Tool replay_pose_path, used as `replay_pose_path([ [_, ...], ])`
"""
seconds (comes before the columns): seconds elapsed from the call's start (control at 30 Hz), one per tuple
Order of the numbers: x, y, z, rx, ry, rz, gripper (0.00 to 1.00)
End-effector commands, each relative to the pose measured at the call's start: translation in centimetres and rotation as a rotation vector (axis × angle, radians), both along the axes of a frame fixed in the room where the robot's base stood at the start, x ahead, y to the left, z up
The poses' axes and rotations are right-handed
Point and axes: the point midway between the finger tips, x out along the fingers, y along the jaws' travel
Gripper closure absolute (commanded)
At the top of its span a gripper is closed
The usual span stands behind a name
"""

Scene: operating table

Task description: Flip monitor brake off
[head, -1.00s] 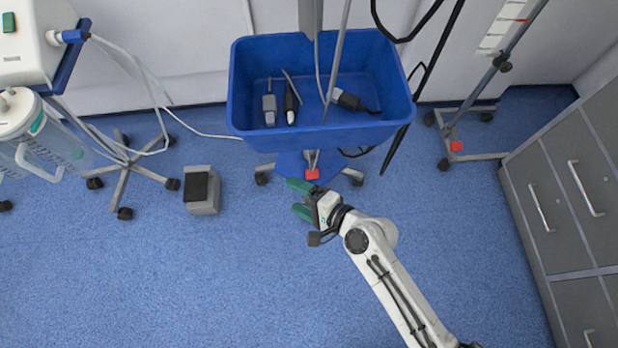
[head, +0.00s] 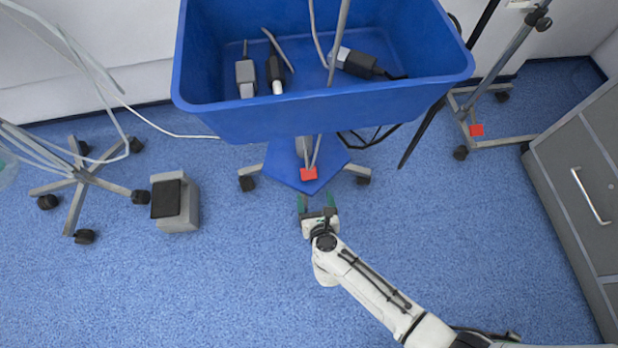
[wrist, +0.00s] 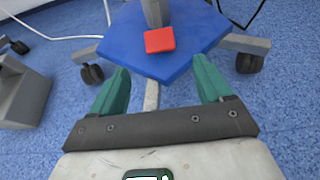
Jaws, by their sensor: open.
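The monitor brake is a red pedal (head: 308,174) on the blue base plate (head: 322,182) of the wheeled stand, below the blue bin. In the wrist view the red pedal (wrist: 160,40) lies ahead of my fingertips, roughly midway between them, apart from both. My gripper (head: 317,203) has green fingers and is just in front of the base plate. In the wrist view my gripper (wrist: 160,84) is open and empty, its fingers spread to either side of the plate's near edge.
The blue bin (head: 320,112) with several devices overhangs the base. Stand casters (head: 247,183) sit left and right of the plate. A grey foot pedal box (head: 176,203) is on the floor at left. Another stand with a red pedal (head: 476,130) and grey cabinets (head: 580,180) are at right. Front floor is clear.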

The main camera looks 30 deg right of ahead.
Motion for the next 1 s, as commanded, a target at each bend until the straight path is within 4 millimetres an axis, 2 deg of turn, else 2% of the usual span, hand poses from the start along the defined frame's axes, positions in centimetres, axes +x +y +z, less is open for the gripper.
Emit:
replay_pose_path([
  [0.3, 5.2, -1.6, -2.5, -0.001, -0.003, 0.000, 0.21],
  [0.5, 7.5, -2.4, -3.4, -0.002, -0.002, 0.000, 0.21],
  [0.7, 8.4, -2.7, -3.6, -0.002, -0.001, 0.002, 0.21],
  [0.97, 8.4, -2.7, -3.5, -0.003, -0.001, 0.003, 0.21],
  [1.0, 8.4, -2.7, -3.6, -0.003, -0.001, 0.003, 0.25],
])
